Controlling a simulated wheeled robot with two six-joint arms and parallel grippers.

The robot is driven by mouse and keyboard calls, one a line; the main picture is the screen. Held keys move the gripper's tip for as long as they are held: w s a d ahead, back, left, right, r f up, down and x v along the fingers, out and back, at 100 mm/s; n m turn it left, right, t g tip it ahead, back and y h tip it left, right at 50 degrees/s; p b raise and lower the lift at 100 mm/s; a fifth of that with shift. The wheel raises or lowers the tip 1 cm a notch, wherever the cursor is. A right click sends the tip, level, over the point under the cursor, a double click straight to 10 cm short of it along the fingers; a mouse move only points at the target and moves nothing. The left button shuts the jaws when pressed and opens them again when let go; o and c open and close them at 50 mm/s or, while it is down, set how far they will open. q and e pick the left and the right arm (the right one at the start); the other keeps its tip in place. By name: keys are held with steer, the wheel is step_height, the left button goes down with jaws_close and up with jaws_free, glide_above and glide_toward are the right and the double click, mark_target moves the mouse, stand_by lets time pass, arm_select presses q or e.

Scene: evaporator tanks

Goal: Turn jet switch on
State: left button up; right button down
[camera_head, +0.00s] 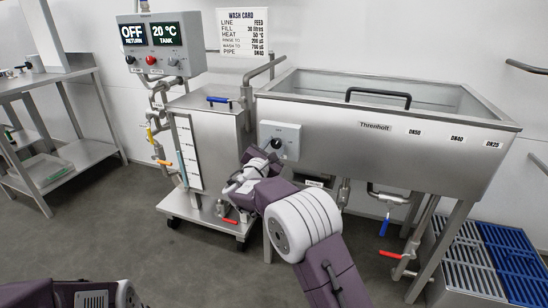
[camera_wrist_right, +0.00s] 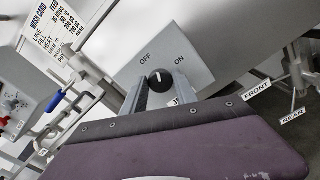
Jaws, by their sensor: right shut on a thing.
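The jet switch is a round black knob (camera_head: 276,143) on a light grey box (camera_head: 291,133) at the left of the wash tank's front. In the right wrist view the knob (camera_wrist_right: 160,80) has a white mark pointing roughly up the picture, between the printed words OFF and ON. A label below it is mostly hidden by a finger. My right gripper (camera_head: 268,157) reaches the box from below. In the wrist view its two fingers (camera_wrist_right: 161,92) are shut on the knob, one on each side. My left gripper is out of view.
The steel wash tank (camera_head: 390,138) has a black handle (camera_head: 378,97) above it. A wheeled steel unit (camera_head: 215,150) stands close left, with a control panel (camera_head: 163,46) reading OFF and 20 °C. Pipes and coloured valve handles hang below the tank. Open floor lies in front.

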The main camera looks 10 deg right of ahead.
steer(key=m+b, duration=0.6)
steer(key=b, duration=0.1)
steer(key=f+m+b, duration=0.1)
steer(key=m+b, duration=0.2)
steer(key=b, duration=0.1)
steer(key=shift+r+m+b, duration=0.2)
steer(key=shift+m+b, duration=1.45)
steer(key=shift+m, duration=0.05)
steer(key=shift+r, duration=0.1)
steer(key=c, duration=1)
jaws_free()
